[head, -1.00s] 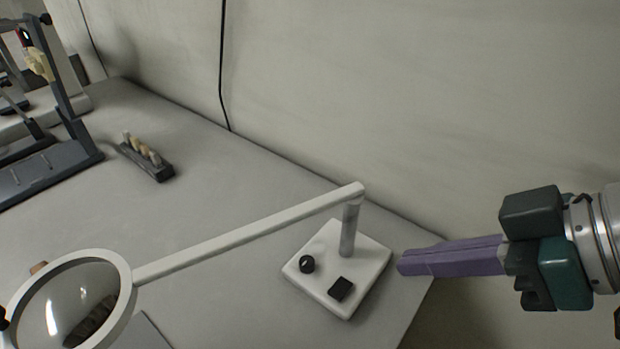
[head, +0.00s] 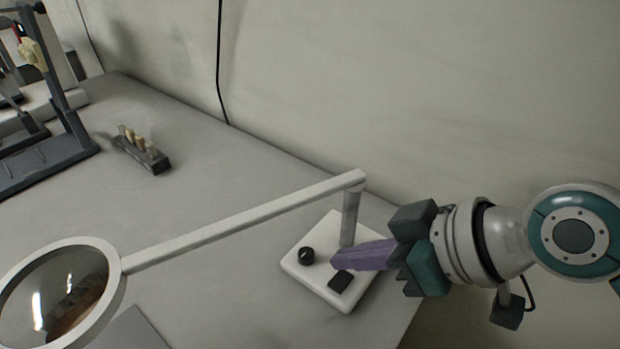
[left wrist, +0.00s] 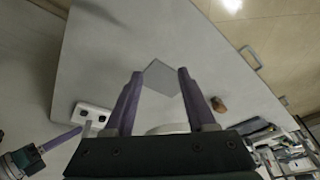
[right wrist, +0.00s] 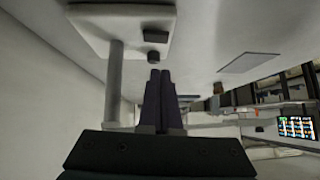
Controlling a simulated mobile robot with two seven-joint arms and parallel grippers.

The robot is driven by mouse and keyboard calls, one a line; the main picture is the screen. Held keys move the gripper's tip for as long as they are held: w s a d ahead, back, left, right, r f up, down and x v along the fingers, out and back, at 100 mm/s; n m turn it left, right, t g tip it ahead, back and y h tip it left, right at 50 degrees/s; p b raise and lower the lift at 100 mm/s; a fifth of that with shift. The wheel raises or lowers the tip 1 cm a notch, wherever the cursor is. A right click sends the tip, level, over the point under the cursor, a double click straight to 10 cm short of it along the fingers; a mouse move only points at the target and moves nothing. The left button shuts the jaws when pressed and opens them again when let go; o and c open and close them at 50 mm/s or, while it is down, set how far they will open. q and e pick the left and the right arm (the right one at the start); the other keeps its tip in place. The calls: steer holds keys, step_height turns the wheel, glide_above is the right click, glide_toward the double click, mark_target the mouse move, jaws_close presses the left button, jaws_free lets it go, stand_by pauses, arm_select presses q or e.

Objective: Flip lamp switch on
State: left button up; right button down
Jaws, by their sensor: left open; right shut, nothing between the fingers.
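The lamp has a white base (head: 318,283) at the table's right corner, with a grey post (head: 349,220), a long white arm (head: 245,222) and a round magnifier head (head: 62,290) at the left. On the base are a round black knob (head: 306,256) and a black square switch (head: 340,282). My right gripper (head: 334,262) is shut and empty, its purple fingertips over the base between knob and switch; contact cannot be told. The right wrist view shows its fingers (right wrist: 160,78) close to the base (right wrist: 130,22). My left gripper (left wrist: 158,75) is open and empty above the table.
A dark holder with several small pieces (head: 142,152) stands at the back left, beside a dark rack frame (head: 45,165). A flat grey plate (head: 135,330) lies at the front. A wall with a hanging cable (head: 220,65) runs behind. The table's middle is clear.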

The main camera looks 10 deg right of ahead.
mark_target(341, 281)
step_height(341, 281, down, 3)
steer(key=shift+s+f+b, duration=0.15)
steer(key=shift+f+b, duration=0.05)
steer(key=shift+b, duration=0.15)
steer(key=shift+f, duration=0.15)
